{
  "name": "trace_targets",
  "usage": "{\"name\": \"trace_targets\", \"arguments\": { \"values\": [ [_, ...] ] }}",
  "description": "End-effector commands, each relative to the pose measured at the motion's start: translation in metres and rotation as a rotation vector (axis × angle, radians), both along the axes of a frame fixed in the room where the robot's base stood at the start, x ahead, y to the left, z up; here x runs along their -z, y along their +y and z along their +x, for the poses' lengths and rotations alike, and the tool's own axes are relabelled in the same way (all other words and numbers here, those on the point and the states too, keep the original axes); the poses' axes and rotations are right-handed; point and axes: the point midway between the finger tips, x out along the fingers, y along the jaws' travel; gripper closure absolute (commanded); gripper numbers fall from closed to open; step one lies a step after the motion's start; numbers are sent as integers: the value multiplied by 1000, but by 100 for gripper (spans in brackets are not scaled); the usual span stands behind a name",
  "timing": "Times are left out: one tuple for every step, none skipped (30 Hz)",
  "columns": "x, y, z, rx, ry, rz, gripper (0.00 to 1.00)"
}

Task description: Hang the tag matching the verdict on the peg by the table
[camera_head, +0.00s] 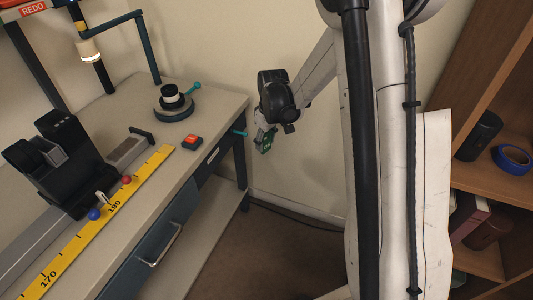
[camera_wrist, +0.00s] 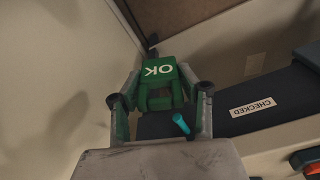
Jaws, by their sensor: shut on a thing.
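My gripper (camera_head: 265,138) is shut on a green tag (camera_head: 267,146) and holds it in the air beside the table's right end. In the wrist view my gripper (camera_wrist: 158,95) has the tag between its fingers, and white "OK" letters (camera_wrist: 158,71) show on the tag (camera_wrist: 166,84). A teal peg (camera_head: 240,133) sticks out from the table's side, just left of the gripper. In the wrist view the peg (camera_wrist: 181,124) shows below the tag. I cannot tell whether the tag touches it. A "CHECKED" label (camera_wrist: 252,107) is on the table's dark side.
The table (camera_head: 225,100) carries a round stand (camera_head: 174,107), a red-and-black object (camera_head: 192,141), a yellow ruler (camera_head: 95,222) and a black device (camera_head: 58,165). A red "REDO" sign (camera_head: 33,9) is at upper left. A wooden shelf (camera_head: 500,185) stands right. Floor between is clear.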

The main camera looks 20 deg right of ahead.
Motion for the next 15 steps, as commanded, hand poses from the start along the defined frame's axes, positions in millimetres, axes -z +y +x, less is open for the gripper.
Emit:
{"name": "trace_targets", "arguments": {
  "values": [
    [9,-3,2,-14,-1,1,82],
    [11,-4,3,-23,-1,1,82],
    [12,-5,5,-32,-2,1,82],
    [13,-6,5,-37,-1,1,82],
    [14,-6,6,-41,-2,1,82],
    [14,-6,7,-46,-2,1,82],
    [14,-6,7,-49,-2,1,82],
    [14,-6,8,-50,-2,1,82],
    [13,-6,8,-51,-2,1,82],
    [13,-5,9,-52,-2,1,82],
    [13,-4,9,-52,-2,1,82],
    [13,-3,10,-52,-2,1,82],
    [13,-2,11,-52,-2,1,82],
    [13,-1,12,-52,-2,1,82],
    [13,0,14,-51,-2,1,82]
  ]
}}
